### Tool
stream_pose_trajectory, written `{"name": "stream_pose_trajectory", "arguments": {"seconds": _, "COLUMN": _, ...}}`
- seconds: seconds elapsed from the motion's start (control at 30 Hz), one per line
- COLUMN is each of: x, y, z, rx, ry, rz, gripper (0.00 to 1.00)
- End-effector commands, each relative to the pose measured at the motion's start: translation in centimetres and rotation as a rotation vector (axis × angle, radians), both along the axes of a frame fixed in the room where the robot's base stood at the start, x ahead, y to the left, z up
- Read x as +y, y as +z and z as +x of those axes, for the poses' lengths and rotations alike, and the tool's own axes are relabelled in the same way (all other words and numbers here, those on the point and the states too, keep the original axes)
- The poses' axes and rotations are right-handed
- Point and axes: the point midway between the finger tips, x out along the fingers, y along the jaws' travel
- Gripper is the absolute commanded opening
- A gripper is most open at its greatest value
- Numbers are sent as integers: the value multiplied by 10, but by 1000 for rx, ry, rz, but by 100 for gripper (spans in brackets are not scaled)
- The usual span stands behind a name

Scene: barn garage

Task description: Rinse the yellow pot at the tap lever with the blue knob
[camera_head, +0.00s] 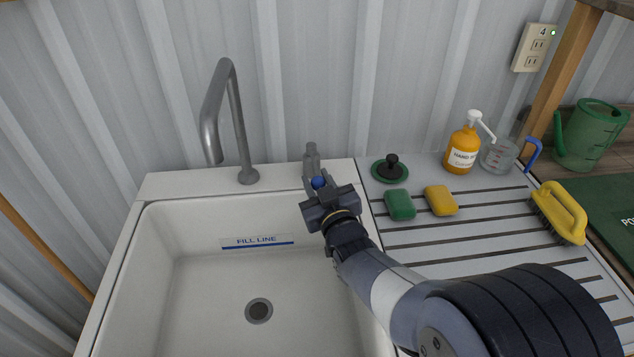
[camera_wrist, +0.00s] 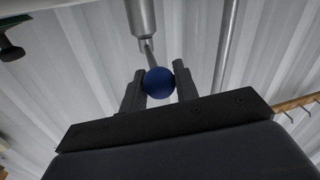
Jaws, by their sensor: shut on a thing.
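The tap lever (camera_head: 311,158) stands at the back right corner of the white sink. Its blue knob (camera_head: 318,182) sits between the fingers of my gripper (camera_head: 319,190), which is shut on it. In the wrist view the blue knob (camera_wrist: 158,81) is held between both fingertips of my gripper (camera_wrist: 159,86), with the thin lever rod running from it to the grey lever body (camera_wrist: 142,18). The grey tap spout (camera_head: 215,115) arches over the left side of the sink. No water shows under it. No yellow pot is in view.
The sink (camera_head: 190,225) is empty, with a drain (camera_head: 259,310) and a fill line label (camera_head: 257,242). On the drainboard (camera_head: 470,258) are a green sponge (camera_head: 400,205), yellow sponge (camera_head: 441,200), black-handled plug (camera_head: 390,169), soap bottle (camera_head: 462,150), measuring jug (camera_head: 499,155) and yellow brush (camera_head: 562,212).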

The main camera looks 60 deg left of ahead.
Motion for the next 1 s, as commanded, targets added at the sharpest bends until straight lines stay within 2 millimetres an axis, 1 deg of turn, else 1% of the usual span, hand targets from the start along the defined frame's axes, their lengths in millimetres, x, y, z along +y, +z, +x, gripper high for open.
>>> {"name": "stream_pose_trajectory", "arguments": {"seconds": 0.23, "x": -2, "y": 0, "z": 8, "rx": -1, "ry": 58, "rz": 5, "gripper": 0}}
{"name": "stream_pose_trajectory", "arguments": {"seconds": 0.67, "x": -3, "y": 1, "z": 9, "rx": -1, "ry": 77, "rz": 1, "gripper": 0}}
{"name": "stream_pose_trajectory", "arguments": {"seconds": 0.7, "x": -3, "y": 1, "z": 9, "rx": -1, "ry": 77, "rz": 1, "gripper": 32}}
{"name": "stream_pose_trajectory", "arguments": {"seconds": 0.9, "x": -3, "y": 1, "z": 9, "rx": -1, "ry": 76, "rz": 0, "gripper": 49}}
{"name": "stream_pose_trajectory", "arguments": {"seconds": 1.0, "x": -3, "y": 0, "z": 9, "rx": -1, "ry": 76, "rz": 0, "gripper": 50}}
